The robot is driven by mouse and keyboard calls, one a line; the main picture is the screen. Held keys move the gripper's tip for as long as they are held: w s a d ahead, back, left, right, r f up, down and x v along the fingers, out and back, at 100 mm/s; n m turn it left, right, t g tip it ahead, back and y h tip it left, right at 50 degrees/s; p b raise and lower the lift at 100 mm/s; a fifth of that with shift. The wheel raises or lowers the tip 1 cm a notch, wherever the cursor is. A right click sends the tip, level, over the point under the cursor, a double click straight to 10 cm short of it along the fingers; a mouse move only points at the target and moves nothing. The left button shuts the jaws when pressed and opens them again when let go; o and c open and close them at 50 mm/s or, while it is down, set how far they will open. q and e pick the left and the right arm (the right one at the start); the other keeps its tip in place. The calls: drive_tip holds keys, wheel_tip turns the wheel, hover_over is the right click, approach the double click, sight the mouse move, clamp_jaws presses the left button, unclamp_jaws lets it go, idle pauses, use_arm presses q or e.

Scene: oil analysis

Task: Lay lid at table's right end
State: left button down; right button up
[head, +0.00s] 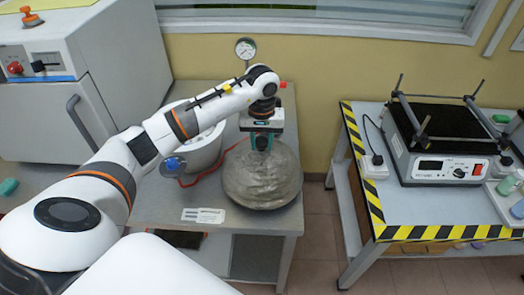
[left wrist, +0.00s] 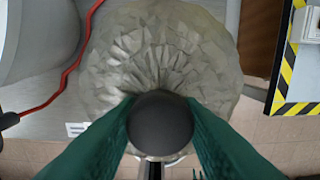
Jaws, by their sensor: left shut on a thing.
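The lid (head: 262,182) is a round, grey, dented metal disc at the right end of the grey metal table (head: 150,205). It also shows in the left wrist view (left wrist: 160,50), with its dark round knob (left wrist: 160,122) in the middle. My left gripper (head: 262,146) comes down from above, and its green fingers are shut on the knob, one on each side. The lid's right edge lies close to the table's right edge. I cannot tell whether the lid rests on the table or hangs just above it. My right gripper is not in view.
A white round pot (head: 203,150) with a gauge (head: 245,49) and a red hose (head: 215,165) stands left of the lid. A paper label (head: 203,215) lies at the table's front. A striped-edge table (head: 375,215) with a shaker device (head: 440,165) stands right, across a floor gap.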

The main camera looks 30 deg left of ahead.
sight(262, 152)
use_arm(q)
wheel_tip(262, 152, down, 3)
drive_tip(key=shift+f+p, duration=0.15)
drive_tip(key=shift+p, duration=0.45)
drive_tip(key=shift+f, duration=0.35)
drive_tip(key=c, duration=1.4)
unclamp_jaws()
drive_tip(key=shift+f, duration=0.1)
drive_tip(key=shift+c, duration=0.2)
drive_tip(key=o, duration=0.4)
drive_tip(key=shift+o, duration=0.2)
